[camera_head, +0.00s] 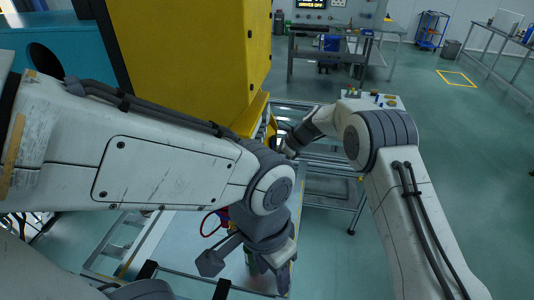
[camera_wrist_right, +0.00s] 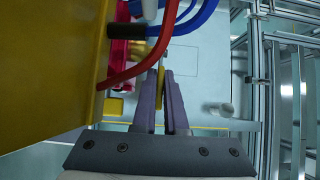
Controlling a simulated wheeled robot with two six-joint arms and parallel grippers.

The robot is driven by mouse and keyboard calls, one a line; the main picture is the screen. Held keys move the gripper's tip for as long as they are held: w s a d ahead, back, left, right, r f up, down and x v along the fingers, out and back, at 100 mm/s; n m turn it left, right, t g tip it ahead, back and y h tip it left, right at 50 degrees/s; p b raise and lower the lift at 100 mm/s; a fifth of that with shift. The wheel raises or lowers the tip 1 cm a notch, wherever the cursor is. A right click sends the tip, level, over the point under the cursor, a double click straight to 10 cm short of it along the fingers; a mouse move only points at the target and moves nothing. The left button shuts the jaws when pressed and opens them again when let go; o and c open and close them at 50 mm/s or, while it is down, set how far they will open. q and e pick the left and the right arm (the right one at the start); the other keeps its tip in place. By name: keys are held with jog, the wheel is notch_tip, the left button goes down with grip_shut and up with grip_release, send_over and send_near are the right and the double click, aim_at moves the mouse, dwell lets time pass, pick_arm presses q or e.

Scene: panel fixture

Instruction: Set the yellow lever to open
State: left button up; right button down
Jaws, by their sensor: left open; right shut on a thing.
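The yellow lever (camera_wrist_right: 161,76) shows in the right wrist view as a thin yellow strip between the tips of my right gripper (camera_wrist_right: 164,88). The right gripper's fingers are closed on it. Whether the lever stands at open cannot be read. In the head view the right arm reaches to the side of the yellow panel, and the lever cannot be made out there. My left gripper (camera_head: 243,272) is low in the head view, fingers spread apart and empty, pointing down over a metal table.
The yellow panel (camera_head: 195,50) stands beside the right gripper. A red hose (camera_wrist_right: 138,68) and blue hoses (camera_wrist_right: 188,20) run close to the fingers. A red part (camera_wrist_right: 118,52) sits behind the hose. Aluminium framing (camera_wrist_right: 298,90) stands at the right.

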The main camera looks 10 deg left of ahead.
jog(key=shift+r+h+p, duration=0.1)
jog(key=shift+h+p, duration=0.2)
jog(key=shift+p, duration=0.15)
jog(key=c, duration=1)
grip_release()
jog(key=shift+o, duration=0.2)
jog(key=b+v, duration=0.3)
jog(key=v, duration=0.7)
jog(key=shift+r, duration=0.2)
jog(key=shift+d, duration=0.2)
